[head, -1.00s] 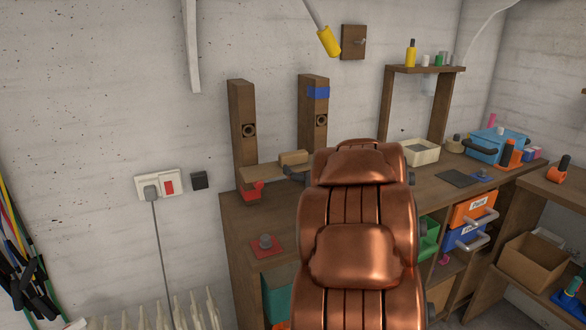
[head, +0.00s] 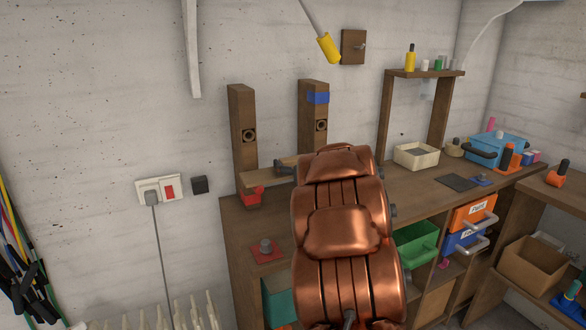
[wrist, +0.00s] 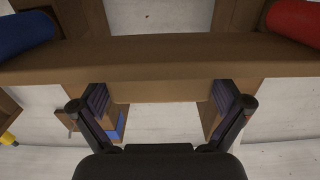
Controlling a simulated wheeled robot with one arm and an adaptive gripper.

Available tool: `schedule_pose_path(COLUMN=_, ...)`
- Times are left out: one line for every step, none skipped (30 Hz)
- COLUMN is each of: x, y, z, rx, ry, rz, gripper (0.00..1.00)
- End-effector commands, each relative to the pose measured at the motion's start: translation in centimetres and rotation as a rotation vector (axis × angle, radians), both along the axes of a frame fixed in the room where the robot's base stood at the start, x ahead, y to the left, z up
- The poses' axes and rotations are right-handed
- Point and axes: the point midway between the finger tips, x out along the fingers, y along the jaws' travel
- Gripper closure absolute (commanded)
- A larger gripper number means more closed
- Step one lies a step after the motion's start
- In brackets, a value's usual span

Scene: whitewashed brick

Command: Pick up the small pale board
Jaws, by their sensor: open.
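The small pale board (head: 287,160) shows in the head view as a tan piece at the upper edge of a longer tan plank (head: 262,177), partly hidden by my copper arm. In the wrist view the board (wrist: 160,91) sits along the plank (wrist: 160,55), between two wooden posts. My gripper (wrist: 160,105) is open, its dark fingers spread to either side of the board with gaps between. I see no finger touching it; the remaining depth is unclear. In the head view my arm hides most of the gripper.
A red plate (head: 267,252) lies on the bench front. A cream box (head: 416,155) stands right.

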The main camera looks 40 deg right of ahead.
Motion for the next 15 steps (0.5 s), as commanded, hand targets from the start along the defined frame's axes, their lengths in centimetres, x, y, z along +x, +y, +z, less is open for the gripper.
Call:
schedule_pose_path(x=0.10, y=-0.02, z=0.02, rx=0.000, ry=0.000, rz=0.000, gripper=0.00)
schedule_pose_path(x=0.10, y=-0.04, z=0.02, rx=0.000, ry=-0.001, rz=0.000, gripper=0.00)
schedule_pose_path(x=0.08, y=-0.04, z=0.02, rx=0.000, ry=0.000, rz=0.000, gripper=0.00)
schedule_pose_path(x=0.07, y=-0.04, z=0.02, rx=0.000, ry=0.000, rz=-0.001, gripper=0.00)
schedule_pose_path(x=0.06, y=-0.03, z=0.01, rx=0.001, ry=0.000, rz=-0.001, gripper=0.00)
schedule_pose_path(x=0.06, y=-0.03, z=0.01, rx=0.001, ry=0.000, rz=-0.001, gripper=0.00)
schedule_pose_path(x=0.06, y=-0.03, z=0.02, rx=0.000, ry=0.000, rz=-0.001, gripper=0.03)
schedule_pose_path(x=0.05, y=-0.03, z=0.01, rx=0.001, ry=0.000, rz=-0.001, gripper=0.06)
schedule_pose_path(x=0.05, y=-0.04, z=0.01, rx=0.001, ry=0.000, rz=-0.001, gripper=0.10)
schedule_pose_path(x=0.05, y=-0.03, z=0.01, rx=0.001, ry=0.000, rz=-0.001, gripper=0.14)
schedule_pose_path(x=0.04, y=-0.03, z=0.00, rx=0.001, ry=0.000, rz=-0.001, gripper=0.17)
schedule_pose_path(x=0.04, y=-0.03, z=0.01, rx=0.001, ry=0.000, rz=-0.001, gripper=0.21)
schedule_pose_path(x=0.04, y=-0.03, z=0.01, rx=0.001, ry=0.000, rz=-0.001, gripper=0.24)
schedule_pose_path(x=0.04, y=-0.04, z=0.00, rx=0.001, ry=0.000, rz=-0.001, gripper=0.27)
schedule_pose_path(x=0.04, y=-0.04, z=0.00, rx=0.001, ry=0.000, rz=-0.001, gripper=0.31)
